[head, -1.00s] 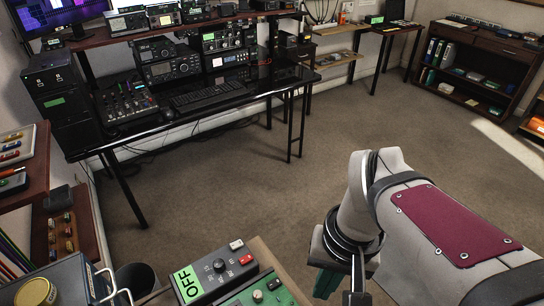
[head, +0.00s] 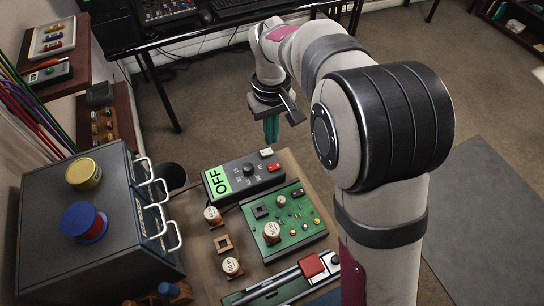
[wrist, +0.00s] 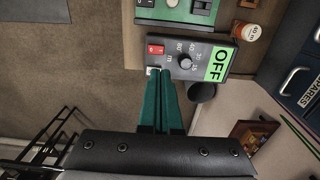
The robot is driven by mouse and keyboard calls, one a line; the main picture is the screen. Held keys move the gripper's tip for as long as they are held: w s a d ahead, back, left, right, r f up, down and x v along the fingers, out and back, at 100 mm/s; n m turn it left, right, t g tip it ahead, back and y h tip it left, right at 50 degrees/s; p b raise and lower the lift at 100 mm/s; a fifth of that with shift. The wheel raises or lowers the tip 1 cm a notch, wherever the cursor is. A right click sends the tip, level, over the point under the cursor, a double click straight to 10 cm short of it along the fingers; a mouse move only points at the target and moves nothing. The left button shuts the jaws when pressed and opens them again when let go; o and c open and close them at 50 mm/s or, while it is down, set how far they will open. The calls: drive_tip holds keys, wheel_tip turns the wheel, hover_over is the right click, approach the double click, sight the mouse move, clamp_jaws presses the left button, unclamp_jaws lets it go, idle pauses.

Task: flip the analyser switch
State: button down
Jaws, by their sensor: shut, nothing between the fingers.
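The analyser is a dark grey box (head: 235,185) with a green plate reading OFF (head: 217,182), a black round knob (head: 248,170), a red switch (head: 273,167) and a white part (head: 266,153). In the wrist view the OFF plate (wrist: 217,64), the knob (wrist: 184,60) and the red rocker switch (wrist: 155,49) show clearly. My gripper (head: 272,140) has green fingers pointing down, shut and empty, just beyond the box's far edge. In the wrist view the fingertips (wrist: 160,72) overlap the box's edge beside the white part, partly covering it. I cannot tell whether they touch.
A green circuit board (head: 285,220) lies against the near side of the analyser. A dark drawer cabinet (head: 90,220) with handles stands at left. Open floor lies beyond the bench.

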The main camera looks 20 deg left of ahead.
sight(271, 168)
wheel_tip(271, 168, down, 11)
drive_tip(key=shift+f, duration=0.1)
idle(0.3)
